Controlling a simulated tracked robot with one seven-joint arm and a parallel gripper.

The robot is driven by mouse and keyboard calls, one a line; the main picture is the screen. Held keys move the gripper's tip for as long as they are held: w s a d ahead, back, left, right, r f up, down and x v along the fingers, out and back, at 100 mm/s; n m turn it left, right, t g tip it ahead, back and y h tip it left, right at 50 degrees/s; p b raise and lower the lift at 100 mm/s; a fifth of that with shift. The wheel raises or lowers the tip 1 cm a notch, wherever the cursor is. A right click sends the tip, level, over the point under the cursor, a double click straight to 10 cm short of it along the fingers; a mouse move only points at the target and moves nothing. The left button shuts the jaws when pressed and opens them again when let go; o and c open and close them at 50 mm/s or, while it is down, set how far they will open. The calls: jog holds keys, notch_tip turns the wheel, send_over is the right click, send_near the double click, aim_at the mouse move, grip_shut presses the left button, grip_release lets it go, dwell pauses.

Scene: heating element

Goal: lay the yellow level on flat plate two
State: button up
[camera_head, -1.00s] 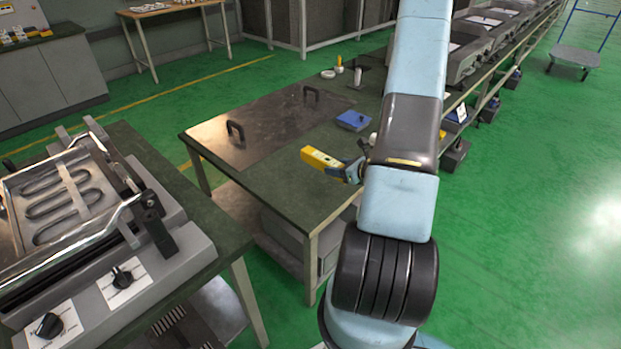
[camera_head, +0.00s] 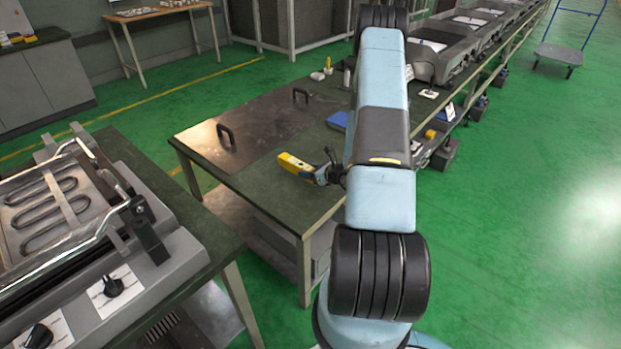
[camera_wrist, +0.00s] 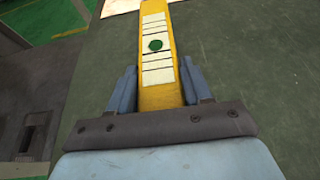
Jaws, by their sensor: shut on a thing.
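The yellow level (camera_head: 297,166) is held by my gripper (camera_head: 324,176) above the dark green table, its free end pointing left in the head view. In the wrist view the level (camera_wrist: 156,50) stands out lengthwise between the two fingers of my gripper (camera_wrist: 155,92), with white panels and a green round vial on its face. A flat metal plate (camera_head: 265,122) with two black handles lies on the table beyond the level. I cannot read a number on it. A pale edge of a plate (camera_wrist: 118,7) shows at the top of the wrist view.
A heating-element machine (camera_head: 130,275) with knobs and a metal frame stands on a table (camera_head: 190,222) at the left. A blue box (camera_head: 338,121) lies near the plate's right side, partly behind my arm. The green table top (camera_head: 265,190) in front of the plate is clear.

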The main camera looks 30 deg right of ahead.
jog(key=shift+w+f, duration=0.45)
jog(key=shift+f, duration=0.8)
jog(key=shift+w+f, duration=0.1)
jog(key=shift+f, duration=0.8)
jog(key=o, duration=1.2)
